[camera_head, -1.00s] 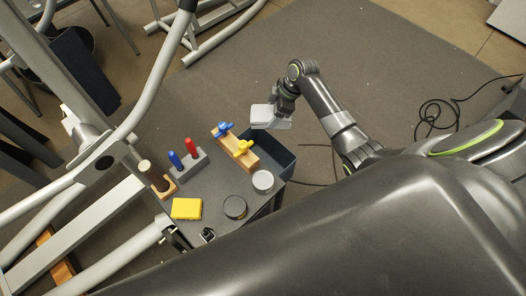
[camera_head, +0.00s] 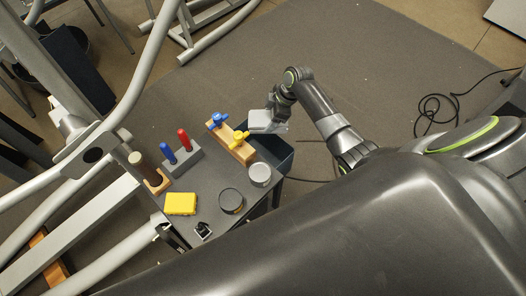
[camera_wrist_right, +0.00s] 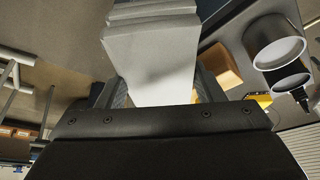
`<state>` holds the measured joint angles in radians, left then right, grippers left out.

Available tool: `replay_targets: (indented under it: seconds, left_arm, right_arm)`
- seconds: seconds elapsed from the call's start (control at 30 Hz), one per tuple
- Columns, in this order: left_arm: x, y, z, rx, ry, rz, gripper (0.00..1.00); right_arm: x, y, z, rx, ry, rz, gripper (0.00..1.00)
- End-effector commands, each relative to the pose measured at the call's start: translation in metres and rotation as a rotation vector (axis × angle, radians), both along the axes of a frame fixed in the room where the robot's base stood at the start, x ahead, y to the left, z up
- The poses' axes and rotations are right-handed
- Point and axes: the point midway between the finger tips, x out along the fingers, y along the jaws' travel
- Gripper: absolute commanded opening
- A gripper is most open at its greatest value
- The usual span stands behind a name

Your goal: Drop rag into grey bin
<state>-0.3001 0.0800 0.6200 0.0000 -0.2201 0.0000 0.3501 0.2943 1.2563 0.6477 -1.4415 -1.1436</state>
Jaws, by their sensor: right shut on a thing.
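My right gripper (camera_head: 272,117) is shut on the rag (camera_head: 258,122), a pale grey folded cloth. The rag also fills the upper middle of the right wrist view (camera_wrist_right: 155,60), held between the two fingers. In the head view it shows at the upper edge of the dark blue-grey bin (camera_head: 283,158), which stands beside the small table's right side. The gripper and rag cover part of the bin's opening, and I cannot tell the height between rag and bin. The bin's inside is mostly hidden. My left gripper is not in view.
The small dark table (camera_head: 205,225) holds a wooden block with blue and yellow knobs (camera_head: 232,140), a grey stand with blue and red handles (camera_head: 181,160), a yellow box (camera_head: 180,203) and round containers (camera_head: 231,201). Elliptical machine bars (camera_head: 145,75) stand left. Floor beyond the bin is open.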

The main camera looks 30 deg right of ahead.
Motion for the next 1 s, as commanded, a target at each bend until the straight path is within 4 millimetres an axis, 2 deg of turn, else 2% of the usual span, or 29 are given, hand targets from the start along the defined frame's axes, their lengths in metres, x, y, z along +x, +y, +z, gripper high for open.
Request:
replay_targets:
  seconds: [0.03,0.4,0.8,0.83,1.0]
  left_arm:
    - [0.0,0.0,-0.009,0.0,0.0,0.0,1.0]
    - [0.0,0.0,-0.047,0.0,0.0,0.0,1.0]
    - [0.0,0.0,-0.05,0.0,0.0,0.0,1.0]
    - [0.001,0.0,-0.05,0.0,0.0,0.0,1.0]
    - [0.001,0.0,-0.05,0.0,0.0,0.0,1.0]
  right_arm:
    - [0.0,0.0,-0.009,0.0,0.0,0.0,0.4]
    - [0.0,0.0,-0.047,0.0,0.0,0.0,0.4]
    - [0.0,0.0,-0.05,0.0,0.0,0.0,0.4]
    - [0.0,0.0,-0.05,0.0,0.0,0.0,0.64]
    - [0.0,0.0,-0.05,-0.001,0.0,0.0,0.86]
